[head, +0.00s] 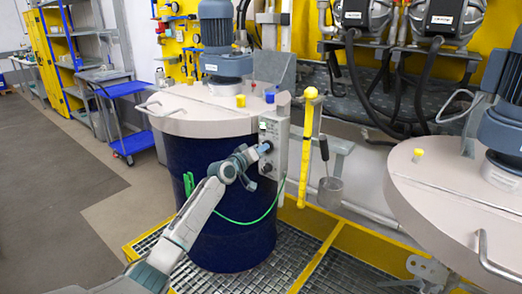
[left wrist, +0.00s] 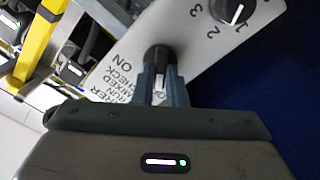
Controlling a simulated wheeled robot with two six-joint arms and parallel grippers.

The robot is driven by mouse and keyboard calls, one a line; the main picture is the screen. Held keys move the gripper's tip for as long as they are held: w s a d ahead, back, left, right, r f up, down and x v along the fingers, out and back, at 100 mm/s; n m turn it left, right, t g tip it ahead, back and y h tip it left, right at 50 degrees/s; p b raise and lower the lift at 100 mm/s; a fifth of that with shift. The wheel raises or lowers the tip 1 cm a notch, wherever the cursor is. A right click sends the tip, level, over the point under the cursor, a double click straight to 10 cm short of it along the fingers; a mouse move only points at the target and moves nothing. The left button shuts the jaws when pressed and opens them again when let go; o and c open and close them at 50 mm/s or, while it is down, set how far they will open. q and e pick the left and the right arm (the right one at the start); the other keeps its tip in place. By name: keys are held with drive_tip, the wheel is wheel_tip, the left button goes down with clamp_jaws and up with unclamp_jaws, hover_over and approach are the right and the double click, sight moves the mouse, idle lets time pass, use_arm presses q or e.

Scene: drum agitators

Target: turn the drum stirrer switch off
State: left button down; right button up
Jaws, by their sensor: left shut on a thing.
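The blue drum (head: 225,180) stands on the grating with a stirrer motor (head: 217,35) on its lid. A grey switch panel (head: 271,130) is fixed to the drum's right side. My left gripper (head: 264,149) reaches the panel from the left. In the left wrist view, my left gripper (left wrist: 161,84) is shut on a black switch knob (left wrist: 158,57), with one finger on each side. The word ON is printed beside it, and other lettering is partly hidden by the fingers. My right gripper is in neither view.
A numbered black dial (left wrist: 233,11) sits on the same panel. A green cable (head: 245,222) hangs across the drum. A yellow post (head: 305,150) and a hanging metal cup (head: 330,190) stand right of the panel. A second drum lid (head: 455,195) is at the right.

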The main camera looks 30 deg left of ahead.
use_arm(q)
drive_tip(key=c, duration=1.5)
unclamp_jaws()
drive_tip(key=shift+o, duration=0.2)
drive_tip(key=shift+s, duration=0.15)
drive_tip(key=s, duration=1)
drive_tip(key=shift+s+a, duration=0.25)
drive_tip(key=shift+a, duration=0.15)
drive_tip(key=shift+f, duration=0.15)
